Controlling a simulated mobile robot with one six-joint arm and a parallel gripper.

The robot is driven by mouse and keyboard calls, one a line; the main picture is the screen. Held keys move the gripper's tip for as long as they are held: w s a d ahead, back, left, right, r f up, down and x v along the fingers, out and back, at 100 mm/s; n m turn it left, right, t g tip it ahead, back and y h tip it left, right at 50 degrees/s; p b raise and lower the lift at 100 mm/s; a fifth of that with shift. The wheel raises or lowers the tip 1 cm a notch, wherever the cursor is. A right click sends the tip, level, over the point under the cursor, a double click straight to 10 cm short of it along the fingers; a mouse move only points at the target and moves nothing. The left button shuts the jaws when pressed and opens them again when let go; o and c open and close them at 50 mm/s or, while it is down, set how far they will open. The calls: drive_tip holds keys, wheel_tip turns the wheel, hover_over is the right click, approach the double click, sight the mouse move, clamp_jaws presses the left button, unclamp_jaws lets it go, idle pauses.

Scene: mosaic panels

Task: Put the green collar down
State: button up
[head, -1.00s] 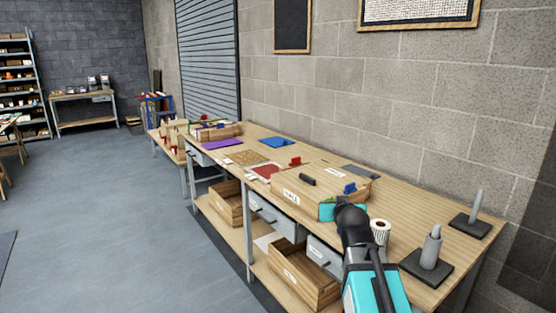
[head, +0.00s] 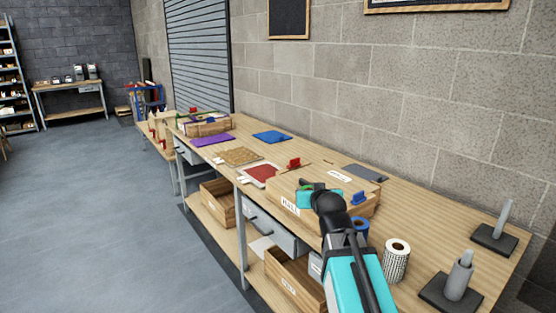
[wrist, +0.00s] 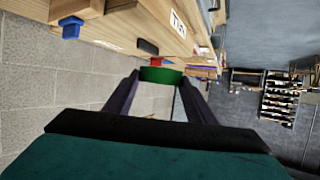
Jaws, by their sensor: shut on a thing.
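The green collar (wrist: 161,75) is a short, dark green band between my two fingertips in the wrist view. A sliver of the green collar shows in the head view (head: 306,187), largely hidden by my teal gripper. My gripper (wrist: 160,82) is shut on it. In the head view my gripper (head: 307,191) appears above or in front of the labelled wooden box on the workbench (head: 430,205). I cannot tell whether the collar touches anything below.
Two grey posts on dark bases, one being the near post (head: 458,277), stand at the right end.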

drive_tip(key=shift+w+a, duration=0.2)
drive_tip(key=shift+w, duration=0.15)
drive_tip(key=shift+a, duration=0.15)
drive_tip(key=shift+r, duration=0.1)
drive_tip(key=shift+w, duration=0.1)
